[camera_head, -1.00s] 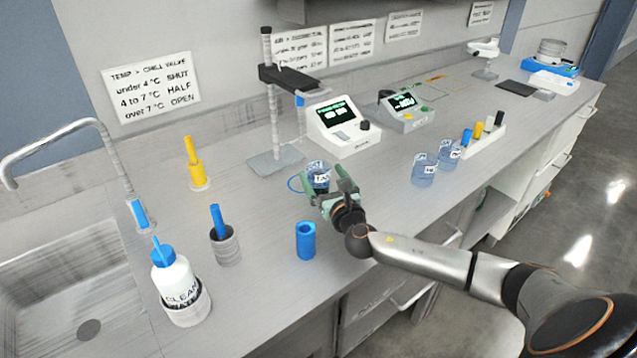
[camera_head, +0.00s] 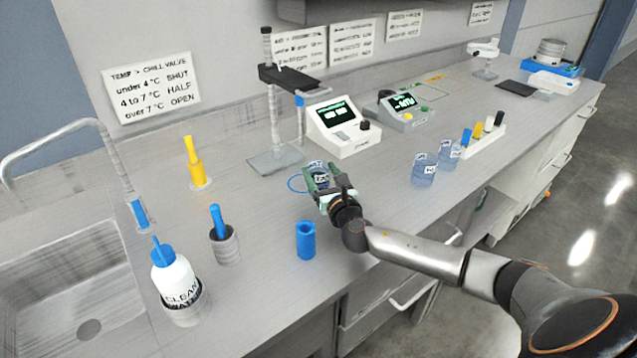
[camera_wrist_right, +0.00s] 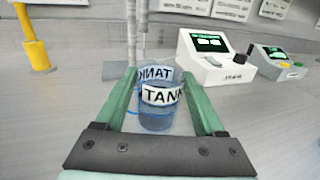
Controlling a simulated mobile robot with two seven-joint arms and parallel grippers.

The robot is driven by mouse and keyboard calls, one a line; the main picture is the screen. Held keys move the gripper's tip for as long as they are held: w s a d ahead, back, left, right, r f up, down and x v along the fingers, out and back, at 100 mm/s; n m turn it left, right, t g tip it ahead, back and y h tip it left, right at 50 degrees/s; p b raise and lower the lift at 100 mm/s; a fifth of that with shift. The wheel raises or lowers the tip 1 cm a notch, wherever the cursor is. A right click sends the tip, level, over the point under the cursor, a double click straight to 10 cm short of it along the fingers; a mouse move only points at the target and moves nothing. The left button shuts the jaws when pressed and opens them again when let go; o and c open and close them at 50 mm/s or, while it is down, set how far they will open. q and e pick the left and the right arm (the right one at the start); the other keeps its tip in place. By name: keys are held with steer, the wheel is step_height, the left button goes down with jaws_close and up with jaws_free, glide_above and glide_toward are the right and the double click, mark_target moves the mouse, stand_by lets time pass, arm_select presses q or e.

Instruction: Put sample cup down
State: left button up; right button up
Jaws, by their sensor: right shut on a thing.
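The sample cup (camera_wrist_right: 157,115) is a clear bluish cup with a "TANK" label. In the right wrist view it stands upright between the two green fingers of my right gripper (camera_wrist_right: 162,100). In the head view the cup (camera_head: 318,175) shows only in part behind my right gripper (camera_head: 330,187), at the blue ring mark on the counter. The gripper is shut on the cup. I cannot tell whether the cup's base touches the counter. My left gripper is not in view.
A blue hollow cylinder (camera_head: 306,240) stands in front of my right gripper. A stand with a grey base (camera_head: 275,161) and a white display device (camera_head: 343,130) are behind it. Two labelled beakers (camera_head: 424,170) stand to the right. A sink (camera_head: 75,290) is at left.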

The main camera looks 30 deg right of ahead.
jaws_close()
steer(key=shift+r, duration=0.25)
